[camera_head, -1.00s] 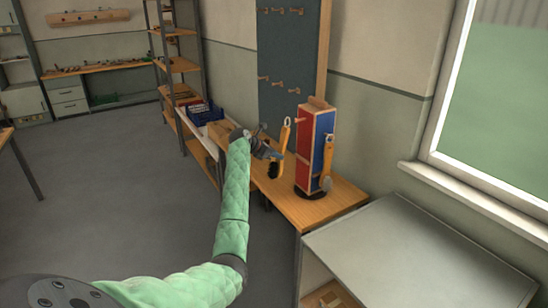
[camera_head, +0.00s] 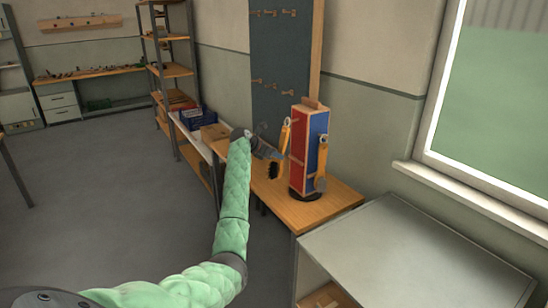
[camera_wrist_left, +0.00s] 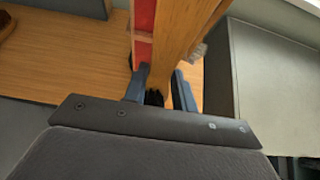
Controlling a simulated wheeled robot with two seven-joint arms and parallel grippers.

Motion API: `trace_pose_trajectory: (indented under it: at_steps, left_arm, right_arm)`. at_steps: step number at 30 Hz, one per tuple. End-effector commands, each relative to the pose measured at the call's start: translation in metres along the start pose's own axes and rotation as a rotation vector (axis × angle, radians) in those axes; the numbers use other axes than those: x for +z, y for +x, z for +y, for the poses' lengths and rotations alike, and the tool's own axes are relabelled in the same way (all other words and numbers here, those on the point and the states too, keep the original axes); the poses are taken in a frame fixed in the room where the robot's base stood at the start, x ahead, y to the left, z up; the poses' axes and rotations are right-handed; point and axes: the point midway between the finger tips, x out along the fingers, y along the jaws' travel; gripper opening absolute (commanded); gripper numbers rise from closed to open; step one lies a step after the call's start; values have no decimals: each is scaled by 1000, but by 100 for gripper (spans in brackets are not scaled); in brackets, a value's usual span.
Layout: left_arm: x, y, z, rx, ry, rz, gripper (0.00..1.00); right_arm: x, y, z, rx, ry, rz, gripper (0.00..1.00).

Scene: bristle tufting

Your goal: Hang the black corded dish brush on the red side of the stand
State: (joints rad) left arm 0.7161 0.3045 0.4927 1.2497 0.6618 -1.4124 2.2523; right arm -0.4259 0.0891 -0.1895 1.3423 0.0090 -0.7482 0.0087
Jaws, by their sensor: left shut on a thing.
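My left gripper (camera_head: 277,155) is shut on the black-bristled brush. The brush has an orange-yellow wooden handle (camera_head: 285,137), upright and slightly tilted, with black bristles (camera_head: 273,171) low down. In the left wrist view the handle (camera_wrist_left: 183,28) rises between the fingers (camera_wrist_left: 162,88). The stand is a tall block with a red side (camera_head: 298,164) facing my gripper and a blue side (camera_head: 317,130). The handle's top is beside the red side, near its upper part; whether they touch, I cannot tell. The cord is too small to make out. My right gripper is not in view.
Another orange-handled tool (camera_head: 321,160) hangs on the blue side. The stand's dark round base (camera_head: 304,195) rests on a wooden bench (camera_head: 335,202). A grey-topped cabinet (camera_head: 400,250) stands in front.

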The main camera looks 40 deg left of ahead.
Motion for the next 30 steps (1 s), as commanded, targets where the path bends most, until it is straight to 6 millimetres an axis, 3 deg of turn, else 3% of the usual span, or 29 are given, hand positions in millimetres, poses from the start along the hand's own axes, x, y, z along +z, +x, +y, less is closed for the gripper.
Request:
trace_pose_trajectory:
  at_steps: [14, 22, 30]
  left_arm:
    - [8, 12, 0, 0, -1, -1, 3]
    - [8, 19, 0, -1, -1, 0, 3]
    - [8, 22, 0, 0, -1, 0, 3]
  right_arm:
    - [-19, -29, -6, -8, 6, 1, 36]
    - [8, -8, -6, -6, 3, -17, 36]
    - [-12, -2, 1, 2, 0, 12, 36]
